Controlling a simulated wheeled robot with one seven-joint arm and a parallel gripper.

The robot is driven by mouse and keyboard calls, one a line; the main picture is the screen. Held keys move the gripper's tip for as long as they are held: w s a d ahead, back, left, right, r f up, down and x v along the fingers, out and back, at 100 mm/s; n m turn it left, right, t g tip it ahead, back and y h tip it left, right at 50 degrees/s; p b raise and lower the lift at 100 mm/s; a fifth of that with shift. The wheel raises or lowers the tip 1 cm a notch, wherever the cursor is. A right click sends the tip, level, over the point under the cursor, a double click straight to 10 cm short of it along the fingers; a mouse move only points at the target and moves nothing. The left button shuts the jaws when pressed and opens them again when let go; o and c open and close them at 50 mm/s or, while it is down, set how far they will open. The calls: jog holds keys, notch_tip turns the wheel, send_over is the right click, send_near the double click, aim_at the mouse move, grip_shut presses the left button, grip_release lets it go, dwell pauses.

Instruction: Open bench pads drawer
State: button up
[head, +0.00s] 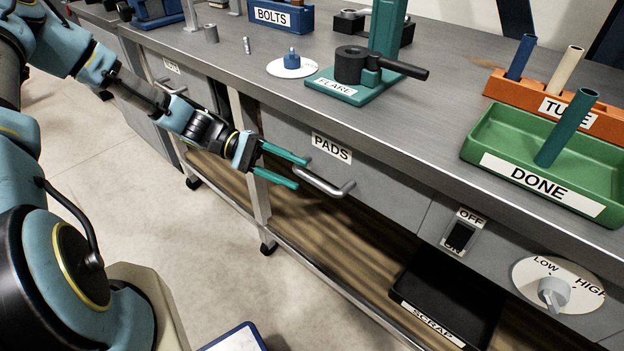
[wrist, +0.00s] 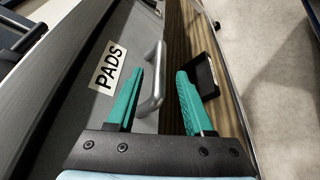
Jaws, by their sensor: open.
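The pads drawer (head: 375,183) is a grey front under the bench top with a white PADS label (head: 331,148). It looks shut. Its metal bar handle (head: 325,184) runs along the front below the label. My gripper (head: 302,173) is open, with two teal fingers pointing at the left end of the handle. In the wrist view, the handle (wrist: 155,85) lies between the line of the two fingers (wrist: 158,95), close to the left finger. The drawer label (wrist: 107,68) is left of the fingers there. I cannot tell whether a finger touches the handle.
Above the drawer, a teal FLARE tool (head: 345,88) stands on the bench. A green DONE tray (head: 540,198) and an orange tube rack (head: 545,98) are at the right. An OFF/ON switch (head: 460,236) and a dial (head: 553,290) sit right of the drawer. A black SCRAP tray (head: 450,300) is below.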

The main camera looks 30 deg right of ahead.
aim_at(307, 178)
jog(key=shift+p+x, duration=0.35)
jog(key=shift+x, duration=2.85)
grip_shut()
